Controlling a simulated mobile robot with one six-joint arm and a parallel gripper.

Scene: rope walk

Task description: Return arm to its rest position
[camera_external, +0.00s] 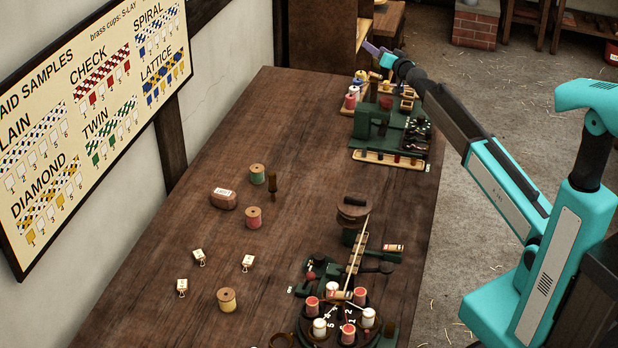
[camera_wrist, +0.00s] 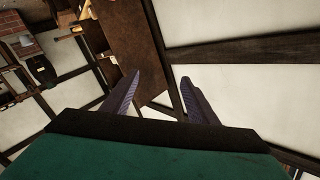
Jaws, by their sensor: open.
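My gripper (camera_external: 376,51) is at the far end of my outstretched teal and black arm, above the far right end of the wooden table (camera_external: 190,250). In the wrist view its two purple fingers (camera_wrist: 160,92) are spread apart with nothing between them. Behind them that view shows a pale wall with dark beams and a brown wooden panel (camera_wrist: 135,35). In the external view the fingers are small, and spools and a green stand lie just below and in front of them.
A green braiding device (camera_external: 380,130) with spools (camera_external: 352,100) stands under my forearm. A round spool carrier (camera_external: 347,325) stands at the table's near right. A sample board (camera_external: 95,110) hangs left. The far left tabletop is clear.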

